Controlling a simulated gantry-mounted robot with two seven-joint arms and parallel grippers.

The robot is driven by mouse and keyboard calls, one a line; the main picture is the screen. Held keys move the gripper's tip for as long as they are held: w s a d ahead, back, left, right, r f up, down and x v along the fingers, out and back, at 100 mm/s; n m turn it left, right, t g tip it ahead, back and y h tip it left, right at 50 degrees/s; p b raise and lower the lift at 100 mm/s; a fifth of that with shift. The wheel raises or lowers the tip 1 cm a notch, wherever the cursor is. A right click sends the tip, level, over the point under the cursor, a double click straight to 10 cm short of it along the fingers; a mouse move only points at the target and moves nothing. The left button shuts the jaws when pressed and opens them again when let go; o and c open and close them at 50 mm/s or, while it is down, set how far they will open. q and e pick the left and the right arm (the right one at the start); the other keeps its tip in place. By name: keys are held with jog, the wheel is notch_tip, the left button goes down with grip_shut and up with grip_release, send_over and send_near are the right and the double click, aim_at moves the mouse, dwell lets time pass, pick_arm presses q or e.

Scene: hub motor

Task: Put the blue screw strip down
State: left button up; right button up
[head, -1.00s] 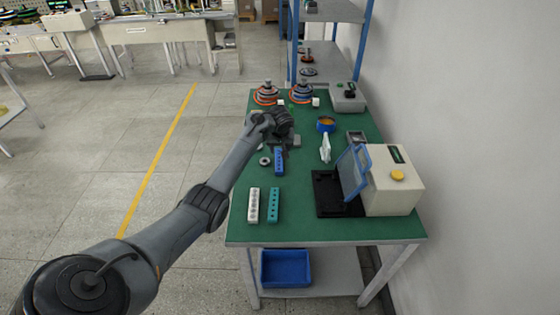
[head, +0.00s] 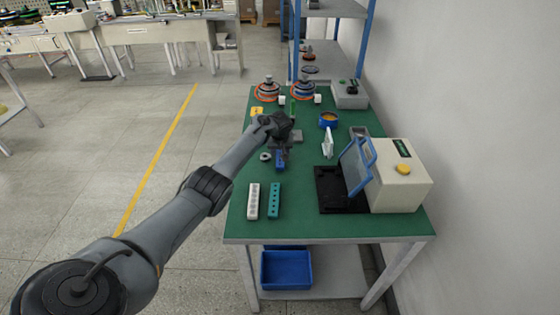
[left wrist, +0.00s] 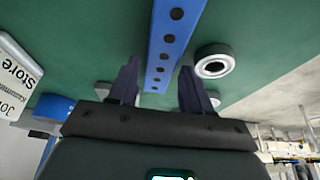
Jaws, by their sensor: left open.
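The blue screw strip (head: 280,161) appears to lie on the green tabletop, with its far end hidden by my left gripper in the head view. In the left wrist view the strip (left wrist: 167,42) is a long blue bar with a row of dark holes, running between the two fingers. My left gripper (left wrist: 158,78) is open, its fingers apart on either side of the strip with a gap to each. In the head view the gripper (head: 281,143) is over the middle of the table. My right gripper is in neither view.
A white strip (head: 253,201) and a teal strip (head: 274,201) lie near the table's front left. A ring (head: 265,156) lies beside the blue strip. A beige machine (head: 399,180) with a tilted blue-framed lid stands at right, a white upright part (head: 327,143) behind it.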

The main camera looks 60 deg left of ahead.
pick_arm(q)
jog(key=shift+a+f, duration=0.1)
jog(key=shift+f, duration=0.1)
jog(key=shift+c, duration=0.2)
grip_shut()
